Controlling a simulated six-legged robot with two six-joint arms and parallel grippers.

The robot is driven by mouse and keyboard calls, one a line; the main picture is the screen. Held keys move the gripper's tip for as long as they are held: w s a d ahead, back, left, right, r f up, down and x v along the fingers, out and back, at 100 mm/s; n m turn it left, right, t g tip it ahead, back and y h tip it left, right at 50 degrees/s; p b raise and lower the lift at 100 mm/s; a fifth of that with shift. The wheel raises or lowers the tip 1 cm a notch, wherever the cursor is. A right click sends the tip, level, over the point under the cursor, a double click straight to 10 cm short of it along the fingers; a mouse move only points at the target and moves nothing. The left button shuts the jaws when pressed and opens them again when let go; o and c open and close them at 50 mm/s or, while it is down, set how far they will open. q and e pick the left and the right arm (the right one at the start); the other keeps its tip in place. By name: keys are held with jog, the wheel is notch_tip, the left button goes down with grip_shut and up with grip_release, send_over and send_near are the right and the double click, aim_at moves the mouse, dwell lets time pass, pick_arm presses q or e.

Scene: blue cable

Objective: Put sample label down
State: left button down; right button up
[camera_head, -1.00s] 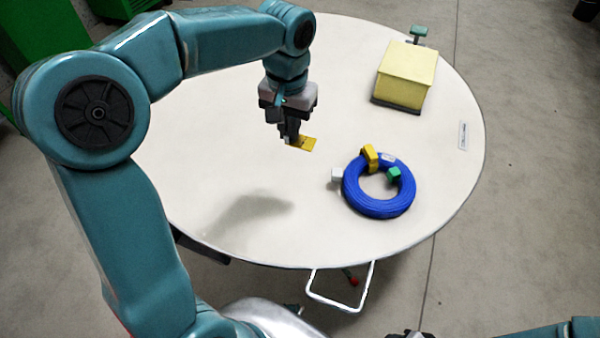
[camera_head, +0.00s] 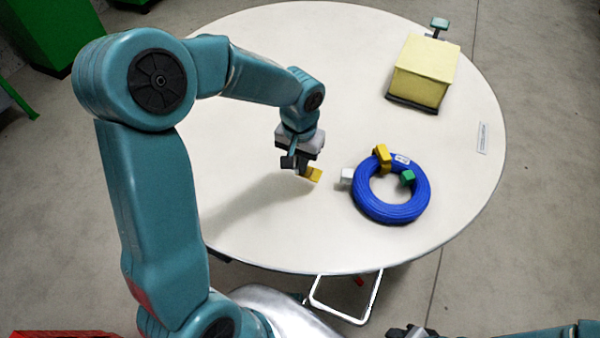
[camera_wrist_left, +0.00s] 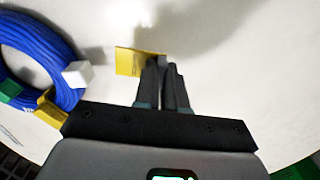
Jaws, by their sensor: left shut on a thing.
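A small flat yellow label (camera_head: 315,174) is in the jaws of my left gripper (camera_head: 302,170), which is shut on it. In the left wrist view the label (camera_wrist_left: 135,62) sticks out to the left of the closed fingers (camera_wrist_left: 166,64). The label is over the white round table (camera_head: 250,215), left of the blue cable coil (camera_head: 365,205). I cannot tell whether it touches the tabletop. A dark part of what looks like my right gripper (camera_head: 410,332) shows at the bottom edge; its jaws cannot be made out.
The coil carries a yellow clip (camera_head: 382,156), a green clip (camera_head: 407,177) and a white clip (camera_head: 347,176). A pale yellow box (camera_head: 425,70) stands at the back right. A white strip (camera_head: 482,138) lies near the right edge. The table's left and front are clear.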

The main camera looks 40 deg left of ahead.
aim_at(300, 181)
pick_arm(q)
notch_tip(300, 181, down, 5)
jog(key=shift+r, duration=0.2)
jog(key=shift+f, duration=0.25)
jog(key=shift+r, duration=0.1)
jog(key=shift+b, duration=0.3)
jog(key=shift+f, duration=0.25)
jog(key=c, duration=1.2)
grip_release()
jog(key=shift+r, duration=0.35)
notch_tip(300, 181, up, 12)
jog(key=shift+f+p, duration=0.1)
jog(key=shift+p, duration=0.7)
